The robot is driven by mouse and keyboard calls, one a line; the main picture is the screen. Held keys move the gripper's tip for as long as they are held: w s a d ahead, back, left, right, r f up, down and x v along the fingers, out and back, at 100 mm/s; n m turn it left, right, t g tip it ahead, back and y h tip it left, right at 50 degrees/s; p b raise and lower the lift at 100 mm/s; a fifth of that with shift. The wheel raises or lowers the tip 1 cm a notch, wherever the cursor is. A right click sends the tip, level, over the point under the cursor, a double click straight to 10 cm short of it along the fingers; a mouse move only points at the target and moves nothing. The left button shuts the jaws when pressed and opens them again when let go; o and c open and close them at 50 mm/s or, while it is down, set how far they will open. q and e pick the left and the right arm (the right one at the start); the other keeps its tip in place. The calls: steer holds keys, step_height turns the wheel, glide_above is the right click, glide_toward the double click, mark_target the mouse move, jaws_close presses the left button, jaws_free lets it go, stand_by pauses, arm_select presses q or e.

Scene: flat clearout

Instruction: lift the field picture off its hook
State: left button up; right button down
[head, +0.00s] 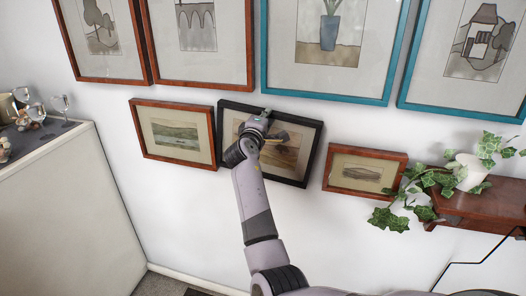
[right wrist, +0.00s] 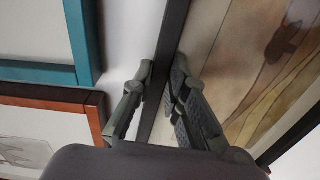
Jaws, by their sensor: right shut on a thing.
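The field picture (head: 295,155) has a black frame and a brownish painting. It is in the middle of the lower row in the head view, partly hidden by my right arm. Its top edge slopes down to the right more than its neighbours' edges. My right gripper (head: 266,114) is shut on the top edge of the frame. In the right wrist view the dark frame bar (right wrist: 172,55) runs between the two fingers of the gripper (right wrist: 156,88), with the painting (right wrist: 255,70) beside it. The hook is hidden, and I cannot tell whether the frame hangs on it. My left gripper is out of view.
A brown-framed landscape (head: 180,134) hangs close on the left, a smaller one (head: 364,171) on the right. Larger pictures (head: 325,93) hang just above. A shelf (head: 485,207) with a trailing ivy (head: 425,184) is at right, a white cabinet (head: 70,210) with glasses at left.

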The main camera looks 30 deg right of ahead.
steer(key=shift+r+p, duration=0.9)
steer(key=shift+r, duration=0.35)
steer(key=shift+r, duration=0.1)
stand_by(0.3)
stand_by(0.5)
steer(key=shift+p+v, duration=0.75)
steer(key=shift+v, duration=1.2)
steer(key=shift+a, duration=0.1)
steer(key=shift+p+v, duration=0.45)
steer(key=shift+v, duration=1.5)
steer(key=shift+s, duration=0.1)
